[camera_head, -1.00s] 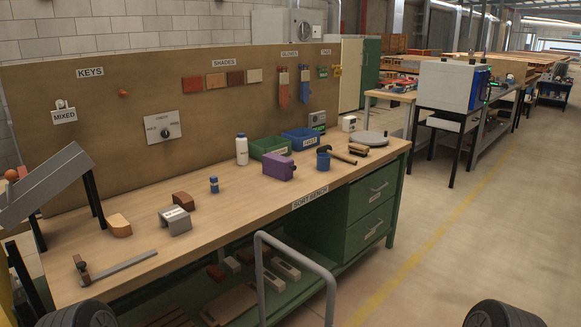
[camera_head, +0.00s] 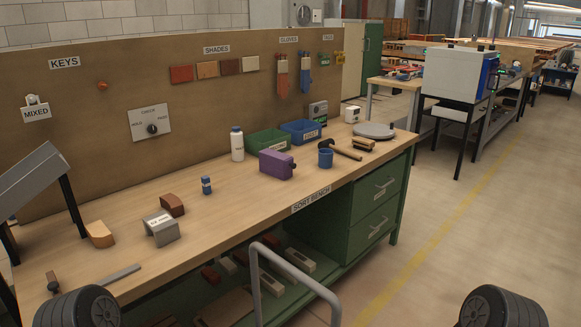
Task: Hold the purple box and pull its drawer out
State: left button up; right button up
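The purple box (camera_head: 273,165) stands upright on the wooden sort bench (camera_head: 240,205), right of a white bottle (camera_head: 237,144) and in front of a green bin (camera_head: 267,142). A small dark part, perhaps a knob, sticks out on its right side. A light label shows on its edge. The drawer's outline is too small to make out. Nothing of mine touches the box. Neither my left gripper nor my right gripper is in view; only dark rounded parts of my own body show at the bottom corners.
The bench top in front of the box is clear. A grey rail (camera_head: 295,277) rises before the bench.

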aim_at(289, 165)
jog(key=k, duration=0.5)
jog(key=i+l+z, duration=0.5)
jog(key=l, duration=0.35)
jog(key=i+l+z, duration=0.5)
jog(key=i+l, duration=0.15)
jog(key=i+l+u, duration=0.1)
jog(key=i, duration=0.45)
jog(key=i+l, duration=0.3)
jog(key=i, duration=0.2)
jog(key=i+j+u, duration=0.15)
jog(key=i+u, duration=0.15)
jog(key=u, duration=0.15)
jog(key=i+j+u, duration=0.1)
jog(key=i+u, duration=0.2)
jog(key=u, duration=0.15)
jog(key=i+u, duration=0.3)
jog(key=u, duration=0.2)
jog(key=i+l+u, duration=0.2)
jog(key=u, duration=0.25)
jog(key=i+j+u, duration=0.25)
jog(key=i, duration=0.3)
jog(key=i+u, duration=0.3)
jog(key=i, duration=0.25)
jog(key=k, duration=0.25)
